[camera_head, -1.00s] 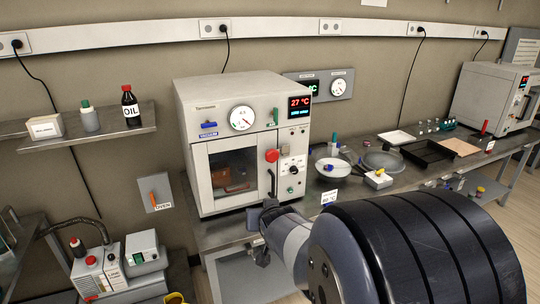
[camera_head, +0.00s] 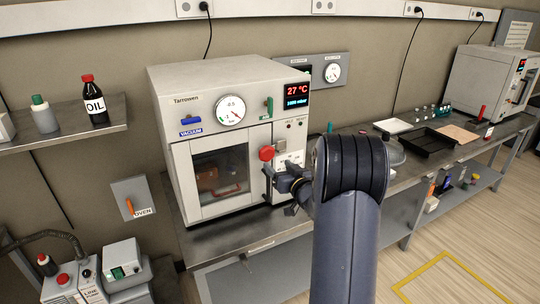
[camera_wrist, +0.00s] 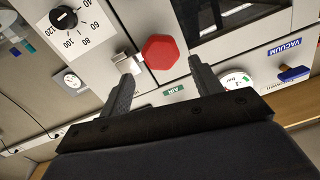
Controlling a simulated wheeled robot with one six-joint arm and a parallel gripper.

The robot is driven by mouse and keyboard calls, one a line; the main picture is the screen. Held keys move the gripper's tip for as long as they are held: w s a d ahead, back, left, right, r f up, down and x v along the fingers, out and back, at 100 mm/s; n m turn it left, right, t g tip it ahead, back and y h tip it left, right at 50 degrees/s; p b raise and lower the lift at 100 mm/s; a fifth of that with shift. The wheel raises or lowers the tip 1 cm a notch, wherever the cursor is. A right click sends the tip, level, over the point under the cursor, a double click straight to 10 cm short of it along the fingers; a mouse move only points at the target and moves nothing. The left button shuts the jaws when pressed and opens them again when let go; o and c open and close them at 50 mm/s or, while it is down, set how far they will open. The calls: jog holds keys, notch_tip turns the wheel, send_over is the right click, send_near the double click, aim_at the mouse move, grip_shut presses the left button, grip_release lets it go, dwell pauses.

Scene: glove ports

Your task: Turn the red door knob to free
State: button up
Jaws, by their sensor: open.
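The red door knob (camera_head: 267,153) is on the front of the vacuum oven (camera_head: 233,141), at the right edge of its windowed door (camera_head: 219,170). In the wrist view the knob (camera_wrist: 160,51) is a red hexagon on a pale metal mount. My gripper (camera_wrist: 160,66) is open, its dark fingers on either side of the knob with gaps between. The fingertips look close to the oven front; I see no contact. In the head view my gripper (camera_head: 276,178) is just below the knob, partly hidden by my arm.
A black temperature dial (camera_wrist: 64,17) is beside the knob. The blue vacuum handle (camera_head: 191,139) and green air handle (camera_head: 269,107) are higher on the oven. A shelf with an oil bottle (camera_head: 95,101) is at left; a black tray (camera_head: 430,144) is at right.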

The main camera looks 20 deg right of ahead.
aim_at(268, 156)
jog(key=w+p, duration=0.1)
jog(key=w, duration=0.6)
jog(key=shift+w+a+p, duration=0.2)
jog(key=shift+p, duration=0.2)
jog(key=c, duration=1.1)
